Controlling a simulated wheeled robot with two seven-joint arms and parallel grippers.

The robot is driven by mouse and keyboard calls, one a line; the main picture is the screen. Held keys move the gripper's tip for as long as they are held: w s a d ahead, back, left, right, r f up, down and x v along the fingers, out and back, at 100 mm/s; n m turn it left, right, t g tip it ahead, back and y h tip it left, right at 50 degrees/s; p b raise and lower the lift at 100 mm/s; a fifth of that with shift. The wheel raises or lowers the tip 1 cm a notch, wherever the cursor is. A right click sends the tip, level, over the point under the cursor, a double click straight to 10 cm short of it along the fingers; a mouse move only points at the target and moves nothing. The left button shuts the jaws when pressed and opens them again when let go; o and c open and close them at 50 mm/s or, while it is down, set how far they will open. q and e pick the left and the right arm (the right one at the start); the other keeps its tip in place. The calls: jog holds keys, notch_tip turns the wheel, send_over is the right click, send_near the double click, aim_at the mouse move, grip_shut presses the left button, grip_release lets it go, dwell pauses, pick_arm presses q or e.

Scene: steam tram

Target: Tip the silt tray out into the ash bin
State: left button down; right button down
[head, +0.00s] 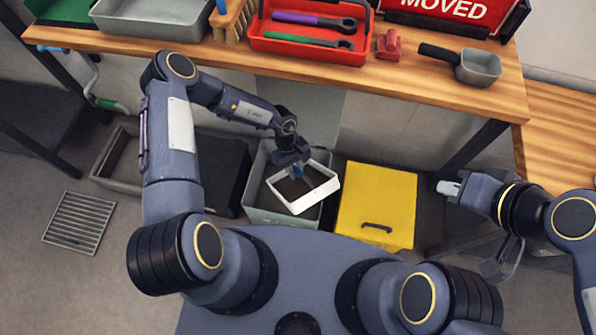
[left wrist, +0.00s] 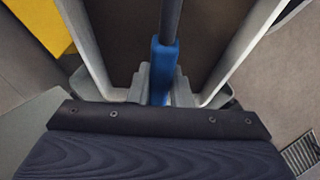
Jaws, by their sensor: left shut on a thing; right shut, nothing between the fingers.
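The white silt tray (head: 312,197) hangs over an open grey bin (head: 254,214) on the floor, which I take to be the ash bin. Dark brown silt shows inside the tray, and I cannot tell its exact tilt. My left gripper (head: 297,172) is shut on the blue grip of the tray's bar. In the left wrist view the blue grip (left wrist: 163,70) sits between the fingers, with the tray's pale walls (left wrist: 243,50) on both sides. The tray hides much of the bin's inside. My right gripper (head: 448,188) is shut and empty, at the right.
A yellow lidded box (head: 377,203) stands right of the grey bin, and a black bin (head: 218,175) stands left of it. A floor grate (head: 79,222) lies farther left. The wooden bench (head: 200,52) above holds a red tool tray (head: 311,37), a brush and a scoop (head: 478,67).

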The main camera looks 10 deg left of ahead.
pick_arm(q)
jog(key=w+a+g+h+b, duration=0.1)
jog(key=b, duration=0.1)
jog(key=w+a+g+h+b, duration=0.1)
jog(key=b, duration=0.1)
jog(key=shift+w+r+g, duration=0.1)
jog(key=shift+r+g, duration=0.15)
jog(key=shift+g, duration=0.05)
jog(key=shift+w+a+r+g+h+b, duration=0.35)
jog(key=shift+h+b, duration=0.25)
jog(key=shift+b, duration=0.25)
jog(key=shift+a+r, duration=0.15)
dwell(1.6)
